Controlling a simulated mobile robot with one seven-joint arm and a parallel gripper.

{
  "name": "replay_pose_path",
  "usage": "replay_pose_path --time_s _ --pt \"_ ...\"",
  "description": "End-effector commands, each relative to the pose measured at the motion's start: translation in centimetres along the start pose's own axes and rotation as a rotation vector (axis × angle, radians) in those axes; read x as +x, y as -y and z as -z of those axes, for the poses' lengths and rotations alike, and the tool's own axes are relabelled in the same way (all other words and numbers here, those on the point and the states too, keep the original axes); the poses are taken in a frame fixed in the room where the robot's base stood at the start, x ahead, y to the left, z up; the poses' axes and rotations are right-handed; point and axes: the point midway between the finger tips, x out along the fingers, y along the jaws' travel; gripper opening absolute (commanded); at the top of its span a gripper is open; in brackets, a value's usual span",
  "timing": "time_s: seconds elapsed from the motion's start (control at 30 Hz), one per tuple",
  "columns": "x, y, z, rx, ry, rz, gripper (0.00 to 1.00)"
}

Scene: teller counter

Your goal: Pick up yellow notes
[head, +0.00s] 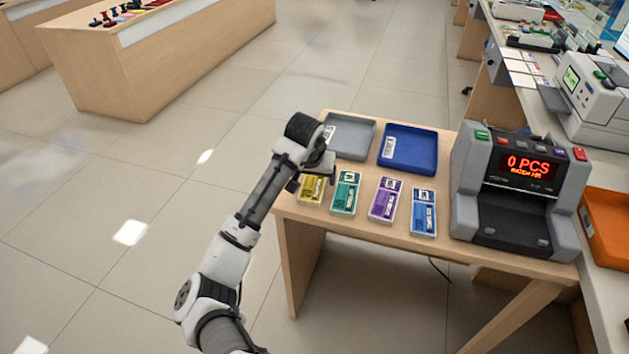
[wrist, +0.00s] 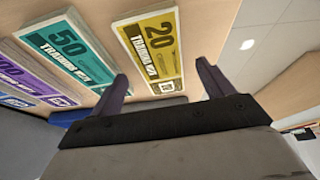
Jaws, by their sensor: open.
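The yellow notes (head: 311,190) lie flat as a bundle at the left end of the row of note bundles on the wooden table. They also show in the wrist view, marked 20 (wrist: 153,48), just beyond the fingertips. My gripper (head: 300,181) is above and beside the left edge of the yellow notes, and it partly hides them in the head view. In the wrist view my gripper (wrist: 164,75) has its two fingers spread apart with nothing between them. The yellow notes lie ahead of the gap between the fingers, apart from them as far as I can tell.
Green notes (head: 345,193) lie right beside the yellow ones, then purple notes (head: 385,200) and blue notes (head: 423,212). A grey tray (head: 366,124) and a blue tray (head: 433,139) stand behind. A counting machine (head: 520,190) fills the table's right end. The floor left of the table is clear.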

Motion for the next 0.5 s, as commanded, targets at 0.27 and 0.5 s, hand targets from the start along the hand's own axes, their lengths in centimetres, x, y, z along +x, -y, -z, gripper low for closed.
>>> replay_pose_path --time_s 0.27,0.5 --pt "2.1 0.0 0.1 0.000 -0.001 0.000 0.80" --pt "2.0 0.0 0.1 0.000 -0.001 0.000 0.68"
